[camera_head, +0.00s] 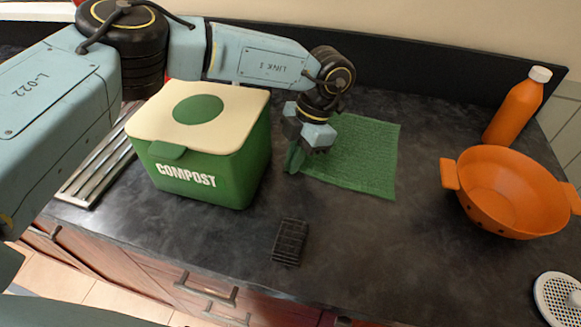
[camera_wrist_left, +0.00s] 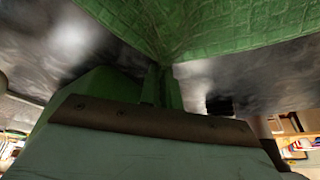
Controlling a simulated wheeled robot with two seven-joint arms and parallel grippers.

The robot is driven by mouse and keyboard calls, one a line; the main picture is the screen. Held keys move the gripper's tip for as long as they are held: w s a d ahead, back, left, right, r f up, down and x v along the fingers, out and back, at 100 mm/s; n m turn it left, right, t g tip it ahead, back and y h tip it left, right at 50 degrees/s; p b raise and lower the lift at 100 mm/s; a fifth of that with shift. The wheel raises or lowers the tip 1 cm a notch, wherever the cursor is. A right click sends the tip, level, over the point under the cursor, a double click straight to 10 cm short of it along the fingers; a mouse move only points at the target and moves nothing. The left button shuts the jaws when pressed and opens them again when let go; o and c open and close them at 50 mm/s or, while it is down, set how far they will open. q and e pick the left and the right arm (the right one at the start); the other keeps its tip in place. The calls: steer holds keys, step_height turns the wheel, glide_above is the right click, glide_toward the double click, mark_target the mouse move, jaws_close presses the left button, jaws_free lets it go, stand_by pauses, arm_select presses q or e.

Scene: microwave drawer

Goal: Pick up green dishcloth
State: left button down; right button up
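The green dishcloth (camera_head: 360,155) lies on the dark counter behind and to the right of the compost bin, its left end bunched at my left gripper. My left gripper (camera_head: 297,158) points down at that end. In the left wrist view the dishcloth (camera_wrist_left: 200,25) gathers to a narrow pinch at the left gripper's fingers (camera_wrist_left: 162,85), which look shut on it. Most of the cloth seems flat on the counter in the head view; how far the pinched end is raised is hard to tell. My right gripper is not in view.
A green compost bin (camera_head: 215,165) with a cream lid stands close left of the gripper. A small black rack (camera_head: 290,243) lies in front. An orange colander (camera_head: 512,195) and orange bottle (camera_head: 512,110) stand at right. A metal drying rack (camera_head: 95,170) is at left.

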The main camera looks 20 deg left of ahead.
arm_select(q)
step_height(320, 180, up, 12)
steer(key=p, duration=0.8)
step_height(320, 180, up, 27)
steer(key=p, duration=1.5)
steer(key=shift+p, duration=0.4)
